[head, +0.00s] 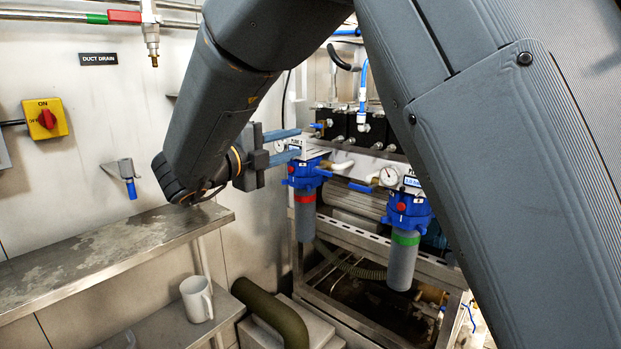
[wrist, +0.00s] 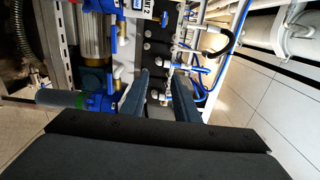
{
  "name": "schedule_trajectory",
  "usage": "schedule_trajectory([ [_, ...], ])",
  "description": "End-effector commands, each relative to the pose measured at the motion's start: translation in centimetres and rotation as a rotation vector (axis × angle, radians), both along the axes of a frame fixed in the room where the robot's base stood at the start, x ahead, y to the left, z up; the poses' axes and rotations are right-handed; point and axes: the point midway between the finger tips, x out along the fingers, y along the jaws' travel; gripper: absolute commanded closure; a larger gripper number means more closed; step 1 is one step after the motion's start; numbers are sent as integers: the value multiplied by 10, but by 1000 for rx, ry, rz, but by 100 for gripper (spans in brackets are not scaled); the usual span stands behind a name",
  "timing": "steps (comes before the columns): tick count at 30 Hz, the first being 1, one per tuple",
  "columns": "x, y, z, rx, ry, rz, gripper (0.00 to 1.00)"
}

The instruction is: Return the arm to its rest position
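My arm reaches across the head view from the upper right. My gripper (head: 293,143) points to the right, in front of the watermaker's filter unit. Its two blue-grey fingers stand apart with nothing seen between them. In the wrist view my gripper (wrist: 160,88) also shows its fingers parted, with the machine's black panel and blue-fitted pipes behind. Whether the fingers touch the unit cannot be told.
Two blue-headed filters, one with a red band (head: 304,198) and one with a green band (head: 406,238), hang near my gripper. A metal shelf (head: 110,245) lies left, with a white mug (head: 197,299) below. A yellow switch (head: 45,118) is on the wall.

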Motion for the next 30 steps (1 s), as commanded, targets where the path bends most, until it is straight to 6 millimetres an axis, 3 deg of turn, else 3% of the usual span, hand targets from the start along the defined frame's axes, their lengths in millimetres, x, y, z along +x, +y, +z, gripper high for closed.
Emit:
schedule_trajectory([
  [14, 49, -30, -8, -111, 136, 215, 72],
  [20, 65, -39, -26, -216, 264, 396, 72],
  [23, 67, -47, -43, -297, 369, 522, 72],
  [26, 57, -60, -72, -404, 516, 683, 72],
  [30, 15, -85, -124, -555, 758, 917, 72],
])
